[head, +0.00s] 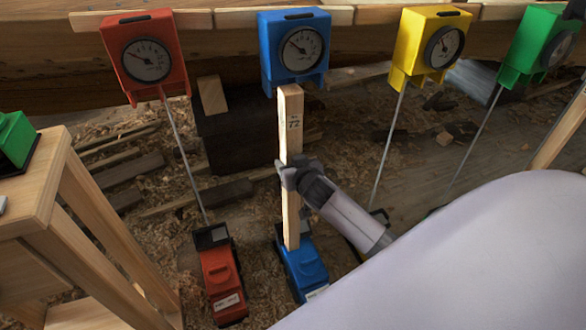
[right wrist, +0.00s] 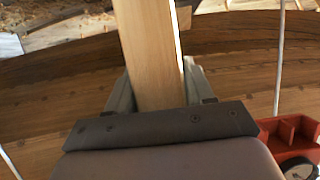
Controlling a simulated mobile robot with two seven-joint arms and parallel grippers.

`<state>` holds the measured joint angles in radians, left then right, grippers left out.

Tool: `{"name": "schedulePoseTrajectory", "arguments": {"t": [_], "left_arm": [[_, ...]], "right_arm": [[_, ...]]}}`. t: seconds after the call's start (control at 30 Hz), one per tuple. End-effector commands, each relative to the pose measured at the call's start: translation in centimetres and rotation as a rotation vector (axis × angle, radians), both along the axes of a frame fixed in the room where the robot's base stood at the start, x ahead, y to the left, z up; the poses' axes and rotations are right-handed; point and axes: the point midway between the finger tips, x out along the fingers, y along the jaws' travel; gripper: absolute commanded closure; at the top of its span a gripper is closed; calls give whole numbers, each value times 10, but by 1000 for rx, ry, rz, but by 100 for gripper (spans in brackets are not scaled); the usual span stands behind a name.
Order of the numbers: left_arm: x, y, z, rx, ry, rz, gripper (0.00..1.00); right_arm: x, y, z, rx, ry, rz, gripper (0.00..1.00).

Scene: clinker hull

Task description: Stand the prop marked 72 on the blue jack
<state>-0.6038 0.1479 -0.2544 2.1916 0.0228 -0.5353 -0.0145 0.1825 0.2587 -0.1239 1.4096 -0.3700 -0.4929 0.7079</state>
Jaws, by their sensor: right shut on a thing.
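The prop marked 72 (head: 291,122) is a long pale wooden post, close to upright in the head view. My right gripper (head: 291,176) is shut on it near mid-length. The prop also shows between the fingers in the right wrist view (right wrist: 150,55). The prop's lower end overlaps the blue jack (head: 306,270) on the floor. I cannot tell whether it touches the jack. Its top end shows just below the blue gauge box (head: 294,45) on the hull. My left gripper is not in view.
A red jack (head: 222,280) stands left of the blue one. Red (head: 143,52), yellow (head: 428,42) and green (head: 537,45) gauge boxes hang along the hull, with thin rods slanting down. A wooden stand (head: 62,165) is at left. Scrap wood and shavings litter the floor.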

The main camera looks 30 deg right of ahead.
Motion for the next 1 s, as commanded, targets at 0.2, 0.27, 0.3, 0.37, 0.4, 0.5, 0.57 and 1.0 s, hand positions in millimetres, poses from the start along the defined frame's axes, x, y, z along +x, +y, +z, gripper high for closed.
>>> {"name": "schedulePoseTrajectory", "arguments": {"t": [0.2, 0.27, 0.3, 0.37, 0.4, 0.5, 0.57, 1.0], "left_arm": [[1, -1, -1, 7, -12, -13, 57], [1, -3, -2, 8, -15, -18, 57], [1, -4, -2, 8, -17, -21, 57], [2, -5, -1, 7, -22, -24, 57], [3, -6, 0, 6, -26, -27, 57], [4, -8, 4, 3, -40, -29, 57], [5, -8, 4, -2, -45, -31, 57], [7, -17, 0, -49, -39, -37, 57]], "right_arm": [[16, -4, 3, -1, -9, 1, 100], [20, -5, 2, -1, -8, 1, 100], [22, -5, 3, -1, -8, 1, 100], [26, -6, 3, 1, -8, 1, 100], [28, -7, 2, 0, -8, 0, 100], [35, -8, 3, -1, -9, 1, 100], [39, -9, 2, -1, -8, 1, 100], [59, -14, 2, 0, -8, 1, 100]]}}
